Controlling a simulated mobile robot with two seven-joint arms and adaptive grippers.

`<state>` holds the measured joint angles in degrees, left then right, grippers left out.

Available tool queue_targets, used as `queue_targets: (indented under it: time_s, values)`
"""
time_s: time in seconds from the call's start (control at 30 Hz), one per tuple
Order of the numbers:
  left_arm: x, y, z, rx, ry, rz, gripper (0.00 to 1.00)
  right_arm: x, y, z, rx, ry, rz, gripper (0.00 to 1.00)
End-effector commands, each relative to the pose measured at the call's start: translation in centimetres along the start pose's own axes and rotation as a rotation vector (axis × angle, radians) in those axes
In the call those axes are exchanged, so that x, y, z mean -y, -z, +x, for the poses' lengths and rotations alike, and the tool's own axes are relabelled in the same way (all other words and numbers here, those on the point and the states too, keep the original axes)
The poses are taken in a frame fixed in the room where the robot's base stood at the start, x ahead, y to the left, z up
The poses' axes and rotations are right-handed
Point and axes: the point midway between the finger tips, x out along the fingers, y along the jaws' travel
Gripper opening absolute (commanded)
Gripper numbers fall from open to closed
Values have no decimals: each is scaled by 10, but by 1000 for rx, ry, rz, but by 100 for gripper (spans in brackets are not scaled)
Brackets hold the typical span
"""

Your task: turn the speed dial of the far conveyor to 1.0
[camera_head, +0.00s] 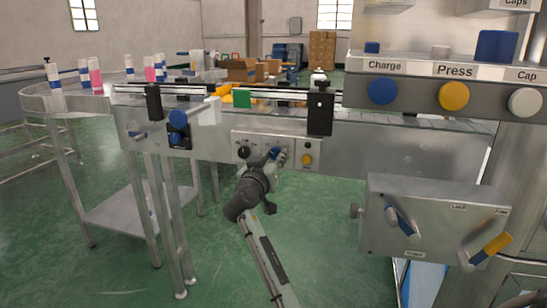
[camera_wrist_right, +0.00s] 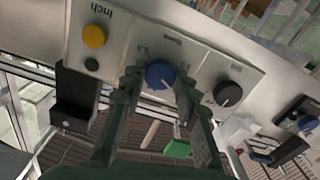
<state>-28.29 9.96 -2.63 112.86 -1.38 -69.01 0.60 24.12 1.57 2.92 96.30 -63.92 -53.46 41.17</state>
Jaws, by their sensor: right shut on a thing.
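The conveyor's control panel (camera_head: 262,146) carries a black knob (camera_head: 243,151), a blue dial (camera_head: 275,153) and a yellow button (camera_head: 306,159). My right gripper (camera_head: 274,162) reaches up to the panel and is shut on the blue dial. In the right wrist view the blue dial (camera_wrist_right: 160,74) sits between the two fingers of the gripper (camera_wrist_right: 158,80), and its white pointer mark shows. The black knob (camera_wrist_right: 228,93) and yellow button (camera_wrist_right: 95,36) are on either side, clear of the fingers. The dial's scale is too small to read. My left gripper is not in view.
Blue and pink cans (camera_head: 95,78) stand on the curved conveyor at the left. Black brackets (camera_head: 320,108) rise along the conveyor edge. A grey lever box (camera_head: 435,222) and a button panel (camera_head: 455,92) are at the right. Green floor below is mostly free.

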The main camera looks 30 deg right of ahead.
Motion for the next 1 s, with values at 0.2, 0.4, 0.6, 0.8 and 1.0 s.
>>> queue_targets:
  time_s: [0.2,0.4,0.6,0.8,1.0]
  values:
    - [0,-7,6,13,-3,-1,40,0,0,0,1,0,-94,1]
    - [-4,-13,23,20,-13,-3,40,0,1,0,2,-1,-253,1]
    - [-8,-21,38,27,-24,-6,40,0,1,0,3,0,-443,1]
    - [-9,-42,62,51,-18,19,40,0,0,0,2,0,-631,1]
    - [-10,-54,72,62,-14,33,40,0,-1,0,2,0,-797,1]
